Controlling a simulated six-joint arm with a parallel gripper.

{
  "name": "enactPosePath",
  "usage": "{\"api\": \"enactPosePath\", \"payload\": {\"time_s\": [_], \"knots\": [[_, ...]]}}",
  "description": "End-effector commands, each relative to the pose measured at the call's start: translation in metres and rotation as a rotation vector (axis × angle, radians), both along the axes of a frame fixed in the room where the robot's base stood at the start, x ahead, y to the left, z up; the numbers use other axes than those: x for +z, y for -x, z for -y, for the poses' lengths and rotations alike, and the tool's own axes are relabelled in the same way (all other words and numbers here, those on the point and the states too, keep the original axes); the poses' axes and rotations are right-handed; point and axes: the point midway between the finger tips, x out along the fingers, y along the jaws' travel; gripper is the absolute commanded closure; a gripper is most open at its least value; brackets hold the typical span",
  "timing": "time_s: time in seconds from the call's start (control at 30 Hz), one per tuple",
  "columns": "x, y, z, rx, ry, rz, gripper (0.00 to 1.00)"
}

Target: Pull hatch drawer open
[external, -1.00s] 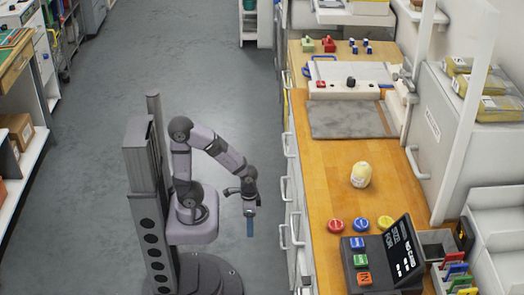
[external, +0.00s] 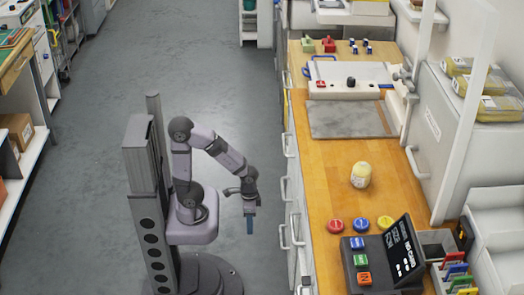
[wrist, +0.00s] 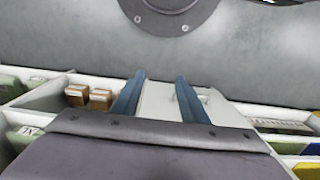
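My gripper (external: 250,232) hangs in the aisle, to the left of the counter's front. In the wrist view its two blue fingers (wrist: 160,78) are apart with nothing held between them. A white panel with a small handle-like part (wrist: 190,97) shows behind and beside the fingers. A large grey hatch housing (external: 436,128) with a pale bar handle (external: 414,163) stands at the right of the counter, well away from my gripper. I cannot tell which front is the hatch drawer.
The wooden counter (external: 335,190) carries a pale yellow jar (external: 361,175), coloured buttons and a black console (external: 372,258). Bar handles (external: 283,237) line the counter front. In the wrist view, white compartments hold small brown boxes (wrist: 88,97). The grey floor behind is clear.

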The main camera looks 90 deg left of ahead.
Motion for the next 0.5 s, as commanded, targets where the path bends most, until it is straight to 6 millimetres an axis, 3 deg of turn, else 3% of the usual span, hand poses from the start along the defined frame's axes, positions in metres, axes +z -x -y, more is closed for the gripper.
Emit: {"api": "enactPosePath", "payload": {"time_s": [0.27, 0.5], "knots": [[-0.017, -0.008, 0.005, -0.141, -0.087, -0.119, 0.71], [-0.046, -0.035, 0.013, -0.392, -0.327, -0.297, 0.71]]}}
